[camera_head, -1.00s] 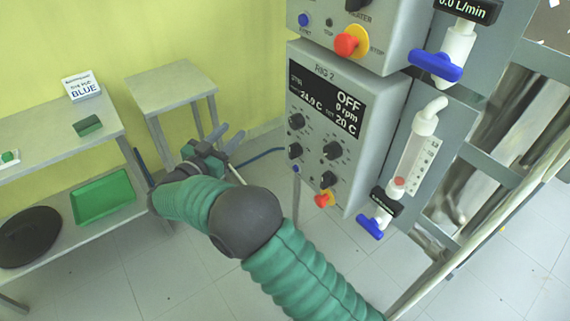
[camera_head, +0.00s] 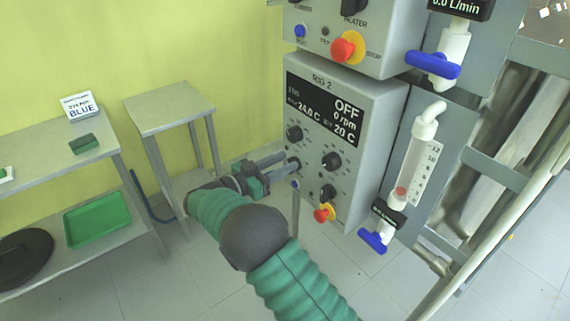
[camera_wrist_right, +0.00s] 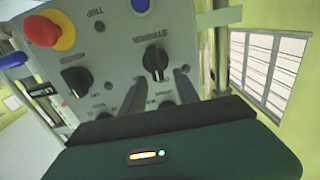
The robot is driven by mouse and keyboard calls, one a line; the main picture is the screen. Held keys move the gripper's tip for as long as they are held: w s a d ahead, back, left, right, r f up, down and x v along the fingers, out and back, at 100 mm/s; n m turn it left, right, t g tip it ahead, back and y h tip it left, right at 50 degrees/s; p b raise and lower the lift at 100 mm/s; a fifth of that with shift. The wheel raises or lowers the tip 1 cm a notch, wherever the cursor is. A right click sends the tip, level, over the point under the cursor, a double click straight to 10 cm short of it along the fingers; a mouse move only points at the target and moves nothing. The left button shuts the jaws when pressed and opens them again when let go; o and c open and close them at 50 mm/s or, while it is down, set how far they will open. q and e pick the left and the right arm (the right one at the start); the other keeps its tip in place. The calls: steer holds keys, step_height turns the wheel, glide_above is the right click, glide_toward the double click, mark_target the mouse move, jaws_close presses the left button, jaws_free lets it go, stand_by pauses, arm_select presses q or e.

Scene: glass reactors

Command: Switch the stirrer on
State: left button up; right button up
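The RIG 2 control box (camera_head: 372,165) stands at the centre right of the head view. Its display (camera_head: 325,108) reads OFF and 0 rpm. The black stirrer knob (camera_head: 293,166) is at the lower left of its panel, partly hidden by my gripper. In the right wrist view the stirrer knob (camera_wrist_right: 155,61) shows upside down beside its label. My right gripper (camera_head: 284,166) is at the panel's left edge, close to this knob. In the wrist view its two fingers (camera_wrist_right: 160,88) are apart, pointing at the knob, with nothing held. Contact cannot be told. My left gripper is not in view.
A red stop button (camera_head: 322,213) and another knob (camera_head: 328,192) sit right of the stirrer knob. A second control box (camera_head: 385,40) is above. A flow meter (camera_head: 412,165) with blue valves is at right. A small table (camera_head: 170,105) stands left.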

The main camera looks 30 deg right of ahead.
steer(key=shift+d, duration=0.65)
jaws_close()
steer(key=shift+a, duration=0.1)
